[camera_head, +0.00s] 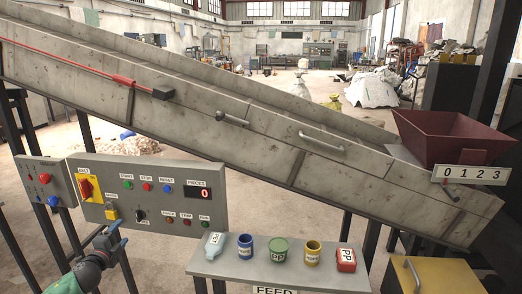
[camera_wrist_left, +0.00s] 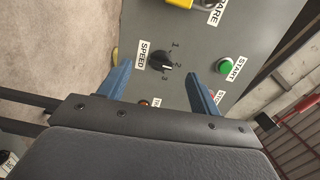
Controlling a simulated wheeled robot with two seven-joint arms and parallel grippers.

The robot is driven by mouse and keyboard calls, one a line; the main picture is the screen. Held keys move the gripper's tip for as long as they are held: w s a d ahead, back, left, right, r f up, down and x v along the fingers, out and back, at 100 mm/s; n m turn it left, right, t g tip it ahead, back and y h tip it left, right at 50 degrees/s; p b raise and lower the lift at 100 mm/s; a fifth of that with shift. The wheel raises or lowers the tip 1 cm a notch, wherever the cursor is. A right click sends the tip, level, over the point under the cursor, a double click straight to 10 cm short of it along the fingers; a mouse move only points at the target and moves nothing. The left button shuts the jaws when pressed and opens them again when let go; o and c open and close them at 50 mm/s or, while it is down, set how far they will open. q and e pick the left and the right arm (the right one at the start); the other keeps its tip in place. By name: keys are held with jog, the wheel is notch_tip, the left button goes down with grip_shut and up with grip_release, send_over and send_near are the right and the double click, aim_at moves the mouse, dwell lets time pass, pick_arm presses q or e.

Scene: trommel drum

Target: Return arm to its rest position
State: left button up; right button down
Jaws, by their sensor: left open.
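My left gripper (camera_head: 108,238) is in front of the lower left part of the grey control panel (camera_head: 172,180) in the head view. Its green wrist shows at the bottom left. In the left wrist view the two blue fingers of the gripper (camera_wrist_left: 158,82) are spread apart, with nothing between them. The black SPEED knob (camera_wrist_left: 161,62) shows on the panel beyond the fingertips, with the marks 1, 2 and 3 beside it. I cannot tell whether a finger touches the panel. My right gripper is in neither view.
The panel carries a red and yellow switch (camera_head: 86,187), a yellow padlock (camera_head: 111,211) and a display reading 0 (camera_head: 198,193). A grey shelf (camera_head: 222,265) labelled FEED holds several small containers. The sloping trommel housing (camera_head: 255,125) stands behind, with a red hopper (camera_head: 440,137) at right.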

pick_arm(q)
jog(key=s+d+f+n+g+p, duration=0.2)
jog(key=s+d+f+n+g, duration=0.3)
jog(key=s+d, duration=0.8)
jog(key=s+d+f+n+g+h+p, duration=0.1)
jog(key=s+d+f+n+g, duration=0.4)
jog(key=s+d, duration=0.9)
jog(key=s+d+f+n+g+h+p, duration=0.1)
jog(key=s+d+f+n+g, duration=0.4)
jog(key=s+d, duration=0.8)
jog(key=s+p, duration=0.1)
jog(key=s, duration=0.5)
jog(key=shift+s+d+f+g+p, duration=0.25)
jog(key=shift+s+d+g+p, duration=0.05)
jog(key=shift+s+d, duration=0.1)
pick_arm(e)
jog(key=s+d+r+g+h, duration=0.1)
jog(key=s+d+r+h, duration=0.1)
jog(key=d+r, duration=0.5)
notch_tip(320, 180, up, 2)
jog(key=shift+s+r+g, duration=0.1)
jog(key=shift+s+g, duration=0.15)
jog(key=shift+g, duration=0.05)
